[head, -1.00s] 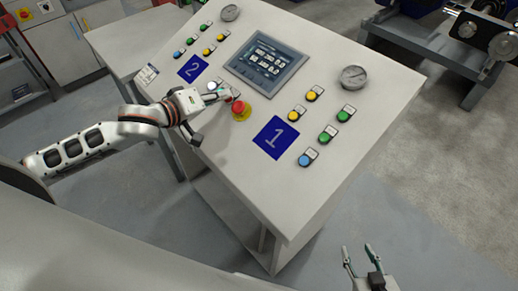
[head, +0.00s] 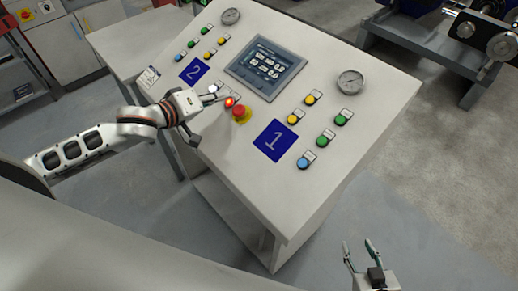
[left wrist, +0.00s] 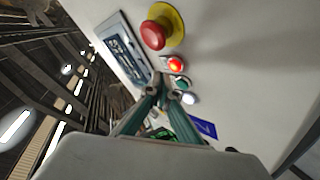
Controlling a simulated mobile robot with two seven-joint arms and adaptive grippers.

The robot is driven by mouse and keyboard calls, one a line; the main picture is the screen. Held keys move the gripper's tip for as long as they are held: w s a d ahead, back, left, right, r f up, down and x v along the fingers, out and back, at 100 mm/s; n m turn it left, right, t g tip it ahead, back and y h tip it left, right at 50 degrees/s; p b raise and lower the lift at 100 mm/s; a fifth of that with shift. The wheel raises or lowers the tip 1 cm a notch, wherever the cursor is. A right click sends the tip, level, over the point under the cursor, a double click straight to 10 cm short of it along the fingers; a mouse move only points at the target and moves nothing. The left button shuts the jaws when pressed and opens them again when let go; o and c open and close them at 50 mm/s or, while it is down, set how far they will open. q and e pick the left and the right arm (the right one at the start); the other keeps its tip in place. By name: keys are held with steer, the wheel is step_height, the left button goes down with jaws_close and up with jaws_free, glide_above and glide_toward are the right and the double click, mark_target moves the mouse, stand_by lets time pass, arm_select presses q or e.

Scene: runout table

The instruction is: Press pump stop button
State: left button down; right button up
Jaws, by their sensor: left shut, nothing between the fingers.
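A sloped grey control panel (head: 335,85) bears a small red button (head: 229,102), which glows, beside a red mushroom button (head: 239,111) on a yellow plate. In the left wrist view the glowing red button (left wrist: 176,64) is in a row with a green button (left wrist: 182,83) and a white lit one (left wrist: 190,99); the mushroom button (left wrist: 154,33) is beyond. Their labels are too small to read. My left gripper (head: 221,97) is shut and empty at this row, its fingertips (left wrist: 163,92) close to the green button; contact cannot be told. My right gripper (head: 358,246) is open and empty, low at right.
The panel also carries a touchscreen (head: 266,67), gauges, and blue plates marked 2 (head: 194,71) and 1 (head: 273,140), with several coloured buttons around each. Floor is clear right of the panel. Machinery stands at the back right.

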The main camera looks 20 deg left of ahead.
arm_select(q)
steer(key=r+p, duration=0.2)
steer(key=s+p, duration=0.1)
steer(key=shift+a+r, duration=0.3)
steer(key=shift+r, duration=0.1)
steer(key=shift+s+a+r, duration=0.15)
steer(key=shift+s+r, duration=0.15)
steer(key=shift+r, duration=0.35)
steer(key=shift+s+a+r, duration=0.15)
steer(key=shift+s+r, duration=0.15)
steer(key=shift+r, duration=0.35)
